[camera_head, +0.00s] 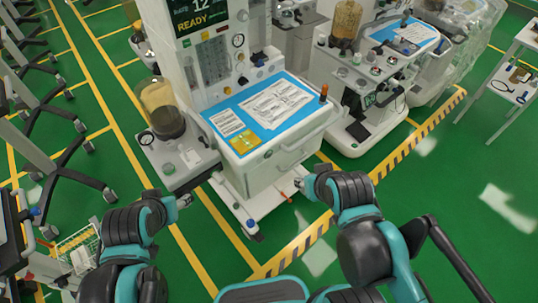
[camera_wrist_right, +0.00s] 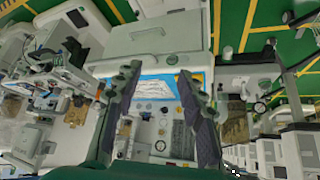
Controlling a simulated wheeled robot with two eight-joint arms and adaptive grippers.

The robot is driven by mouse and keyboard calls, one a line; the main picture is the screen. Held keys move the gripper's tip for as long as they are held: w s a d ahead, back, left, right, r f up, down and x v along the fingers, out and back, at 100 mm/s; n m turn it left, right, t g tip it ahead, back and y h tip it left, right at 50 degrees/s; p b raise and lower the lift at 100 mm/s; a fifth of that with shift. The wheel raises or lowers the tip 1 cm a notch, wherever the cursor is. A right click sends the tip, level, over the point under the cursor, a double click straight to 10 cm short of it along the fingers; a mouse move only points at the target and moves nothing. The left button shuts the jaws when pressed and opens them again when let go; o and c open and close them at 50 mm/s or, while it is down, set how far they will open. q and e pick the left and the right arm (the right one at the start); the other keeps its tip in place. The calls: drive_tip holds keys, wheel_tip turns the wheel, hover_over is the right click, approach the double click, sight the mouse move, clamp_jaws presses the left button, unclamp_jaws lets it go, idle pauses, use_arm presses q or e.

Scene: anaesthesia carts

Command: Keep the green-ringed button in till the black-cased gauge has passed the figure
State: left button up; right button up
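The nearest anaesthesia cart (camera_head: 268,170) stands in front of me, with a lit READY display (camera_head: 200,14) above its panel (camera_head: 210,60). A dark-rimmed round gauge (camera_head: 238,41) sits on the panel, and another dark-cased gauge (camera_head: 146,137) is beside the canister. I cannot tell which is the black-cased gauge, nor read either. I cannot make out a green-ringed button for certain. My left gripper (camera_head: 184,201) is near the cart's left front corner, its fingers too small to judge. My right gripper (camera_head: 301,183) is by the drawer front; in the right wrist view (camera_wrist_right: 160,72) its fingers are apart and empty.
A blue mat (camera_head: 250,88) with papers covers the cart top. A brown canister (camera_head: 160,108) stands at its left. A second cart (camera_head: 375,85) is behind to the right. A white table (camera_head: 510,85) stands far right. Green floor at right is mostly clear.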

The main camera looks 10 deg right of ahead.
clamp_jaws()
idle(1.4)
